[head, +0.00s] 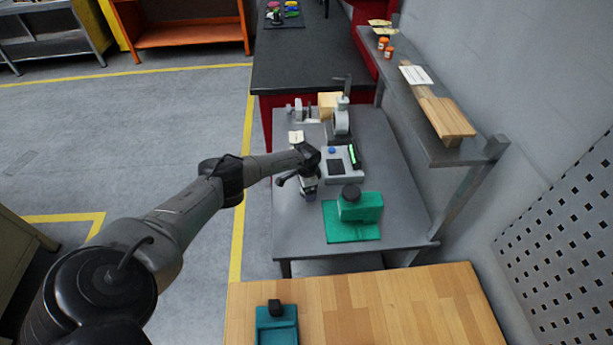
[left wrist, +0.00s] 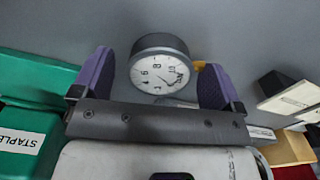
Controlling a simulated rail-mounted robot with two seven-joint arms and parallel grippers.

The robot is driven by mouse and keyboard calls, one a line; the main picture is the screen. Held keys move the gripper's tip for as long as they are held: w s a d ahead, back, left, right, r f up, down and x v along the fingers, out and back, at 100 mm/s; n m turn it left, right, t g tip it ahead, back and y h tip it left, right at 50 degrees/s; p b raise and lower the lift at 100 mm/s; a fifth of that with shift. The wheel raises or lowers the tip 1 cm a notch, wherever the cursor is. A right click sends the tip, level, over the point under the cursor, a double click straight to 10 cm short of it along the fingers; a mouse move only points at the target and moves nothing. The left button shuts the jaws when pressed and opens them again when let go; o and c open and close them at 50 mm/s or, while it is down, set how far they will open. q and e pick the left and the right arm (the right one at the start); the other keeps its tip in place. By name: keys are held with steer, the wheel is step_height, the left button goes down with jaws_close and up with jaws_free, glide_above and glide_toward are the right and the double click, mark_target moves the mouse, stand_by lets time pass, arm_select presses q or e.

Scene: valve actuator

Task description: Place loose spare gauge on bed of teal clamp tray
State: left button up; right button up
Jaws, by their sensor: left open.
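The loose gauge (left wrist: 160,72) shows in the left wrist view as a round white dial with a dark grey rim. It lies between the two purple-padded fingers of my left gripper (left wrist: 158,60), with visible gaps at both sides. The gripper is open, low over the grey table in the head view (head: 309,187). The arm hides the gauge there. A teal tray (head: 263,327) with a black knob sits on the wooden table at the bottom of the head view, partly cut off by the frame. My right gripper is not in view.
A green block-like fixture (head: 352,232) stands right of the gripper; its label reads "STAPLE" in the left wrist view (left wrist: 20,140). A grey device (head: 345,165) and a valve-like assembly (head: 341,120) stand behind. A shelf (head: 425,140) runs along the right. The wooden tabletop (head: 400,305) is largely clear.

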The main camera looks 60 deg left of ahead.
arm_select(q)
step_height(320, 180, up, 9)
steer(key=shift+a+r+p, duration=0.1)
steer(key=shift+p, duration=0.75)
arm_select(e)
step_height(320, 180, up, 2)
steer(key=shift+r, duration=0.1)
arm_select(q)
steer(key=shift+o, duration=0.5)
steer(key=shift+r, duration=0.9)
